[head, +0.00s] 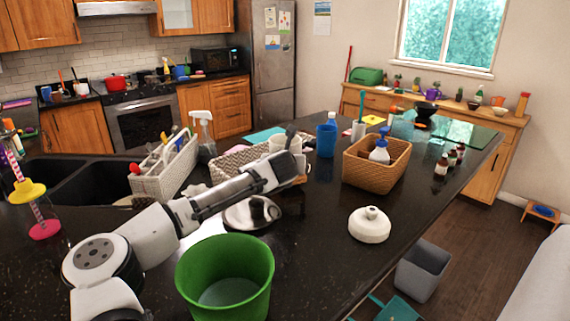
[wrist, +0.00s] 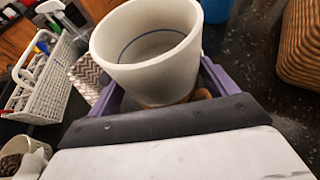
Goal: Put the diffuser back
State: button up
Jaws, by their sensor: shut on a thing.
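My gripper (head: 290,165) is over the dark counter, between the white caddy and the wicker basket. Its purple fingers (wrist: 215,75) are shut around a white cup-shaped thing with a tan base (wrist: 150,50). This thing is open at the top and hollow, and looks like the diffuser's body. In the head view its white wall (head: 286,146) shows just beyond the gripper, partly hidden by it. A white domed piece with a short neck (head: 369,226), perhaps the diffuser's cover, stands apart on the counter at the right. Whether the held thing touches the counter cannot be told.
A wicker basket (head: 359,178) with a bottle stands right of the gripper. A white caddy (head: 163,178) and spray bottle (head: 204,135) stand left. Counter around the domed piece is clear.

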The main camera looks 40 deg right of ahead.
jog(key=shift+f, duration=0.6)
jog(key=o, duration=1.1)
jog(key=shift+f, duration=0.15)
jog(key=shift+o, duration=0.2)
jog(key=b+v, duration=0.3)
jog(key=v, duration=0.9)
